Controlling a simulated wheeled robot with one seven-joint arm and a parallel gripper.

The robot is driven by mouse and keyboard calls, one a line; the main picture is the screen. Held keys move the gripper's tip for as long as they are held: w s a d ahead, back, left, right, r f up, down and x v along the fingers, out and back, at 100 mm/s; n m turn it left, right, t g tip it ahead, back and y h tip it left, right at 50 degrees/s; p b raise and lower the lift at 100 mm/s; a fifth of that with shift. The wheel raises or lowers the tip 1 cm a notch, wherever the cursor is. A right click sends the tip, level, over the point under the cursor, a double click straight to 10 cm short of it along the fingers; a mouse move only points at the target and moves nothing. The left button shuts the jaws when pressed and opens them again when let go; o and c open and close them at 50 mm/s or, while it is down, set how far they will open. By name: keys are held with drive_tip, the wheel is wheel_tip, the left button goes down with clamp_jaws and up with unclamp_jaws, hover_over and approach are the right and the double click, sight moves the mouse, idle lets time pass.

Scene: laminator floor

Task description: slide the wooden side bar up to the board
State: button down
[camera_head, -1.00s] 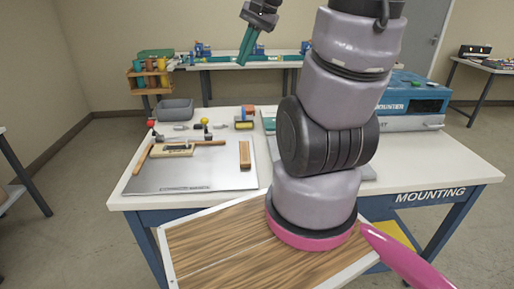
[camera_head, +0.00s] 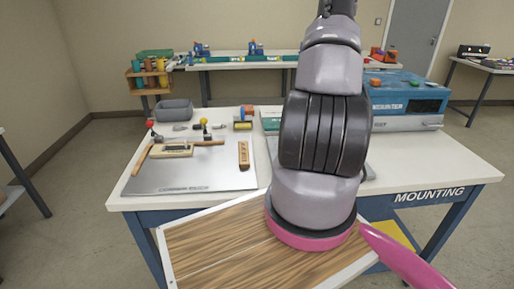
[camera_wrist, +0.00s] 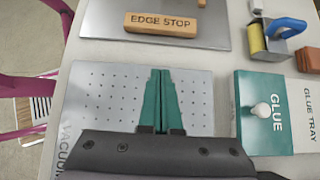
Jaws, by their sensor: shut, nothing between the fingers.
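The wooden side bar (camera_head: 244,156), marked EDGE STOP, lies on the right part of a metal plate in the head view. The small pale board (camera_head: 172,151) lies left of it on the same plate, with a wide gap between them. In the wrist view the bar (camera_wrist: 160,25) is near the top, at the edge of the plate. My gripper (camera_wrist: 161,72) has green fingers, shut together and empty. It points toward the bar but is apart from it, over a perforated panel. The board is out of the wrist view. My arm hides my gripper in the head view.
A thin wooden strip (camera_head: 143,158) stands left of the board and another (camera_head: 208,143) runs behind it. A glue tray (camera_wrist: 265,110) and a roller with a blue handle (camera_wrist: 268,38) are on the right in the wrist view. The metal plate's (camera_head: 195,177) front part is clear.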

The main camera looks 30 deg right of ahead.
drive_tip(key=x, duration=0.9)
drive_tip(key=shift+a, duration=0.1)
drive_tip(key=a, duration=0.2)
drive_tip(key=w+a, duration=0.1)
drive_tip(key=shift+w+a+f, duration=0.1)
drive_tip(key=shift+f, duration=0.2)
drive_tip(key=shift+w+a, duration=0.25)
drive_tip(key=shift+a, duration=0.25)
drive_tip(key=w+a, duration=0.2)
drive_tip(key=a, duration=0.4)
drive_tip(key=w+a, duration=0.3)
drive_tip(key=a, duration=0.3)
drive_tip(key=w+a, duration=0.2)
drive_tip(key=a, duration=0.4)
drive_tip(key=shift+w+a, duration=0.15)
drive_tip(key=shift+w, duration=0.15)
